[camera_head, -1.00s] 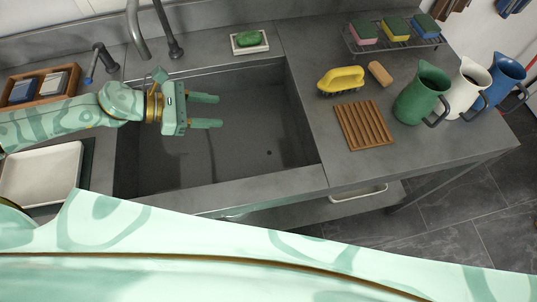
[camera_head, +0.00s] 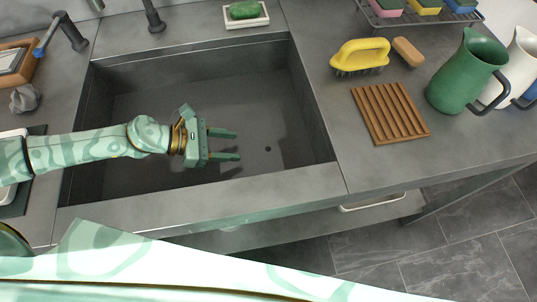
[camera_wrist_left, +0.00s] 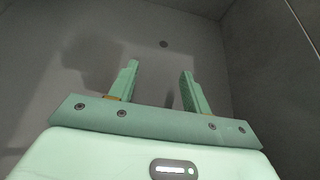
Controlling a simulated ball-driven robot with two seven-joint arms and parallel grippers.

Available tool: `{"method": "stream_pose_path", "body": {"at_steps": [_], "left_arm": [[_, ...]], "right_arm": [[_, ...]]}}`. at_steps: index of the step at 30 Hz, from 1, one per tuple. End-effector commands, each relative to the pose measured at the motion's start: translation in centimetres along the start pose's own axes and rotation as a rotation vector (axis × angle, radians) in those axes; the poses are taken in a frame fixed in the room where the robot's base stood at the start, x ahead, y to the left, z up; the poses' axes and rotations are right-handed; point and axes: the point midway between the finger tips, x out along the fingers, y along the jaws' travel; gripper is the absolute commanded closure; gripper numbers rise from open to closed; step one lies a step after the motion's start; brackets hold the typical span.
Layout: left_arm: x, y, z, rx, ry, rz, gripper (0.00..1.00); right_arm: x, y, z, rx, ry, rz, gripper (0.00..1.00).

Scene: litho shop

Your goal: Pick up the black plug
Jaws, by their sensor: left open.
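A small dark round spot (camera_head: 267,149) lies on the floor of the grey sink (camera_head: 130,100), right of my left gripper. It also shows in the left wrist view (camera_wrist_left: 163,44), ahead of the fingertips. I cannot tell whether it is the black plug or the drain hole. A narrow dark patch (camera_wrist_left: 169,101) shows between the fingers in the wrist view; it may be a shadow. My left gripper (camera_head: 238,145) is open and empty, over the sink, fingers pointing right. It also shows in the wrist view (camera_wrist_left: 159,68). My right gripper is out of view.
Right of the sink are a yellow brush (camera_head: 361,56), a slatted wooden rack (camera_head: 390,112) and a green jug (camera_head: 466,72). Green soap (camera_head: 243,10) sits on a dish behind the sink. Taps stand at the back left. The sink walls surround my gripper.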

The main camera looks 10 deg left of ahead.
Motion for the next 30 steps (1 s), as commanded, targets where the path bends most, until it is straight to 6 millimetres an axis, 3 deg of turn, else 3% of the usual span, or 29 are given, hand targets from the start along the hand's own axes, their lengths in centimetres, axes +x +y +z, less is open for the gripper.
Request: {"method": "stream_pose_path", "body": {"at_steps": [3,6,13,21,30], "left_arm": [[3.1,0.0,0.1,0.000,-0.003,-0.003,0.52],[5.0,0.0,0.0,0.000,-0.002,-0.002,0.52],[7.0,-0.1,-0.1,-0.001,0.000,-0.002,0.52],[11.1,-0.5,-0.2,-0.002,0.000,-0.002,0.52],[11.5,-0.5,-0.1,-0.002,0.001,0.000,0.54]], "right_arm": [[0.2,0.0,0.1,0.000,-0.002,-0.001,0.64],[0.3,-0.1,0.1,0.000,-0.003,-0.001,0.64],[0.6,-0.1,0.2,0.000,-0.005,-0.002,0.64],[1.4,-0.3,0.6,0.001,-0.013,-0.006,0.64],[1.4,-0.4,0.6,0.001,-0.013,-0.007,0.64]]}}
